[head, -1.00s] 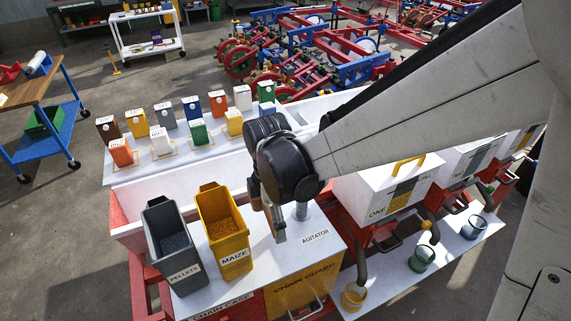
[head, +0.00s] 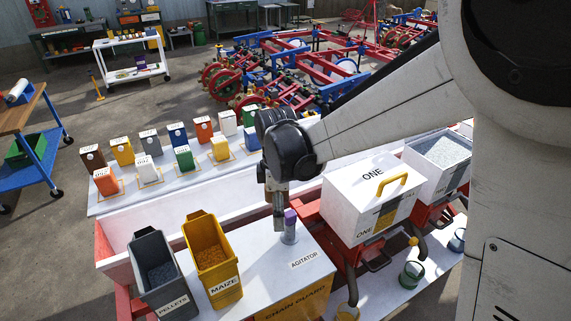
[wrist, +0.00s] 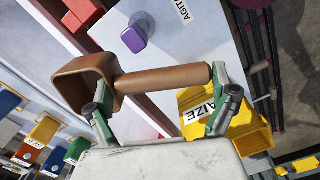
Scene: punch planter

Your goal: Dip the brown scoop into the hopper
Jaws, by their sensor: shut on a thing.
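The brown scoop (wrist: 84,84) is in the wrist view, its open square bowl at the left and its round handle running right. My gripper (wrist: 163,80) is shut on the scoop's handle. In the head view my gripper (head: 278,215) hangs above the white deck, just left of the purple-topped agitator post; the scoop is mostly hidden there. The lidded hopper marked ONE (head: 345,207) stands to the right of my gripper. Behind it a second, uncovered hopper (head: 410,160) holds grey granules. My gripper is apart from both hoppers.
The purple agitator top (head: 290,217) stands close beside my gripper. The grey pellets bin (head: 177,296) and the yellow maize bin (head: 226,284) are at the front left. Several coloured boxes line the shelf behind. A long white trough (head: 200,205) lies between.

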